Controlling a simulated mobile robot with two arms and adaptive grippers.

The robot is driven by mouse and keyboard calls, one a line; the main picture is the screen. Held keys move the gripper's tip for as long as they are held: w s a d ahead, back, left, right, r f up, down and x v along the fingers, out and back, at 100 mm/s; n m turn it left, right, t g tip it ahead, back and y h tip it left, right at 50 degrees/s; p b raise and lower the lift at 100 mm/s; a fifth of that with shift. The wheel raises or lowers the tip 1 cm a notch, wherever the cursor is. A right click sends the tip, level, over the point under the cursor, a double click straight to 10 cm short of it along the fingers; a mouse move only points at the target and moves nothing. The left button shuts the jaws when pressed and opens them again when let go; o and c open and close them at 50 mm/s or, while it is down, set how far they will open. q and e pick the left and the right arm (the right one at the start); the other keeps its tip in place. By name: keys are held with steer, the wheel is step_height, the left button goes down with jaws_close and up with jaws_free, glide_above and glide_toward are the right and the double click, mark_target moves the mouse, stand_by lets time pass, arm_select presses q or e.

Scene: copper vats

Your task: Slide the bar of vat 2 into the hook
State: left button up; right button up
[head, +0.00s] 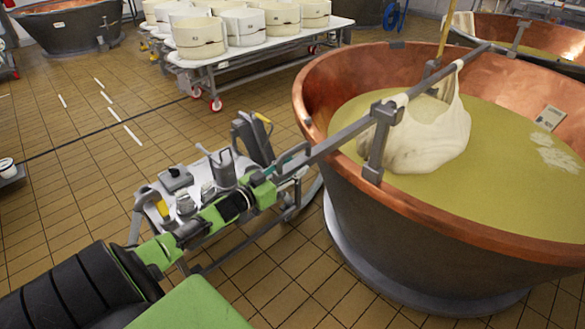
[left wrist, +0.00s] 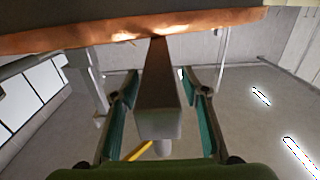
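Vat 2 is probably the large copper-rimmed vat (head: 345,215) at the right, filled with yellowish liquid. Its long grey bar (head: 335,140) runs from my left gripper across the vat towards the far rim. A white cloth bundle (head: 430,135) hangs from it into the liquid. A grey bracket, perhaps the hook (head: 376,155), stands at the near rim by the bar; I cannot tell whether the bar sits in it. My left gripper (head: 285,164) is around the bar's near end. In the left wrist view, the bar end (left wrist: 158,125) lies between the open fingers, with gaps beside it. My right gripper is not in view.
A small cart (head: 205,190) with tools stands behind my left arm, close to the vat. A wheeled table (head: 250,55) with several white round moulds is further back. Another copper vat (head: 540,35) is at the far right.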

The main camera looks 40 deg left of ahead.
mark_target(276, 178)
arm_select(q)
steer(key=shift+d, duration=0.15)
steer(key=shift+s+f, duration=0.1)
steer(key=shift+s, duration=0.2)
steer(key=s, duration=0.7)
steer(key=s+a, duration=0.1)
steer(key=s, duration=0.3)
steer(key=shift+s, duration=0.2)
steer(key=s+d+f+n+g+y, duration=0.1)
steer(key=s+f+g, duration=0.3)
steer(key=f, duration=0.7)
steer(key=s+d+f+g+y, duration=0.1)
steer(key=s+f, duration=0.5)
steer(key=f, duration=0.5)
steer(key=s+d+f+n+g+y, duration=0.1)
steer(key=s+f+g, duration=0.3)
steer(key=f, duration=0.7)
steer(key=s+d+f+m+g+h, duration=0.1)
steer(key=s+d+f+g, duration=0.3)
steer(key=s+d+f, duration=0.5)
steer(key=s+d+f+m+g, duration=0.2)
steer(key=s+d+f+g, duration=0.2)
steer(key=s+d+f, duration=0.6)
steer(key=s+d, duration=0.5)
steer(key=s, duration=0.3)
steer(key=shift+d+f+m+h, duration=0.15)
steer(key=shift+d+m+h, duration=0.05)
steer(key=shift+m+h, duration=0.2)
